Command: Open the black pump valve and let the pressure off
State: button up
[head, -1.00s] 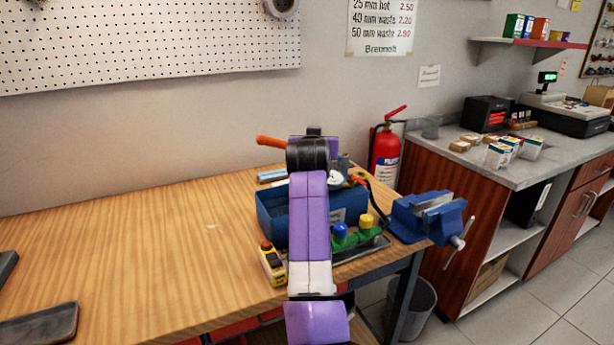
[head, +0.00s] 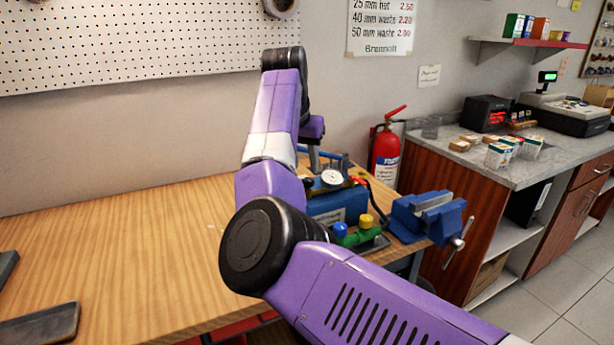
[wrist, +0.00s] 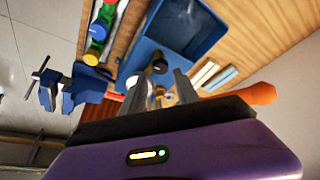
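The blue test pump (head: 338,205) stands on the wooden bench, partly behind my arm; its open blue tank shows in the wrist view (wrist: 150,52). A white-faced gauge (head: 332,178) sits on top. My gripper (head: 314,160) points down above the pump's back part. In the wrist view my gripper (wrist: 162,80) is open, its two grey fingers apart. A round black knob (wrist: 159,66), which looks like the valve, shows between and just beyond the fingertips; I cannot tell whether it touches them. The pump's orange handle end (wrist: 262,93) is at the right.
A green fitting with a blue cap (head: 341,230) and a yellow cap (head: 367,221) lies in front of the pump. A blue vise (head: 430,217) is at the bench's right end. A red extinguisher (head: 386,150) stands behind. The bench's left part (head: 130,240) is mostly clear.

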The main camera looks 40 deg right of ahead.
aim_at(308, 180)
jog(key=x, duration=0.5)
jog(key=shift+w+d+f, duration=0.1)
jog(key=shift+d+f, duration=0.1)
jog(key=shift+f, duration=0.15)
jog(key=shift+c, duration=0.3)
grip_shut()
